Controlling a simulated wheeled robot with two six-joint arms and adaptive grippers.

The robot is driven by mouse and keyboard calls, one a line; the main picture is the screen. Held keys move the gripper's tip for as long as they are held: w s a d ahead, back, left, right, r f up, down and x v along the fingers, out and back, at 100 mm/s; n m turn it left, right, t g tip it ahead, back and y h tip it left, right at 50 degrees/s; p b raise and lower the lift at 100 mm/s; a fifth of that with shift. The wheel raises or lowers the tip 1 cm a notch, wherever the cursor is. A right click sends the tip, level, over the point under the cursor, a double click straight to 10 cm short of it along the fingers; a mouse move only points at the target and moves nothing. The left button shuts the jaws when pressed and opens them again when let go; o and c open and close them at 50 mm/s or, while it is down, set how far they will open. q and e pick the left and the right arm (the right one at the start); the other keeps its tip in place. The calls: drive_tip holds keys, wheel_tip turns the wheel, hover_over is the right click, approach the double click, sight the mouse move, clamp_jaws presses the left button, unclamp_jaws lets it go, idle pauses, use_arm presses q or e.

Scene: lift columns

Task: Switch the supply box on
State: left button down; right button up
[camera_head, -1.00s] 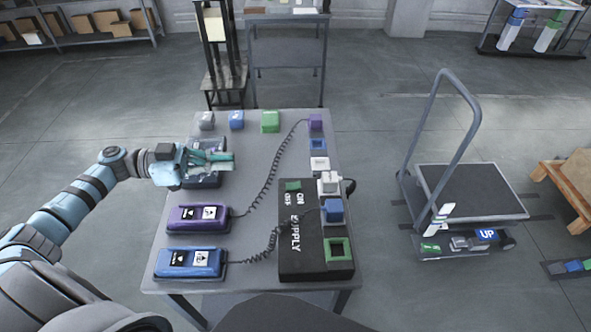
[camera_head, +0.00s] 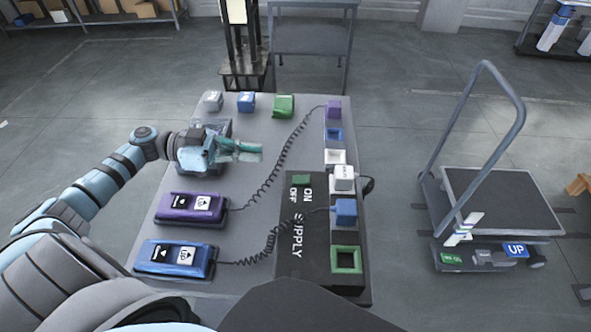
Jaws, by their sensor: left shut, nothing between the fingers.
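The black supply box (camera_head: 290,262) lies on the right part of the grey table, with white SUPPLY, ON and OFF lettering. My right gripper is not in view.
A purple handset (camera_head: 188,207) and a blue handset (camera_head: 175,258) lie at left with coiled cords. Sockets and plugs, including a white plug (camera_head: 343,181) and a blue plug (camera_head: 345,212), line the right edge. A cart (camera_head: 497,205) stands right.

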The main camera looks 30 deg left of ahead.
use_arm(q)
hover_over(296, 181)
drive_tip(key=shift+s+a+f, duration=0.15)
drive_tip(key=shift+a+f, duration=0.2)
drive_tip(key=shift+a, duration=0.05)
drive_tip(key=f, duration=0.1)
drive_tip(key=f+b, duration=0.1)
drive_tip(key=f, duration=0.1)
drive_tip(key=shift+d, duration=0.3)
drive_tip(key=shift+f, duration=0.55)
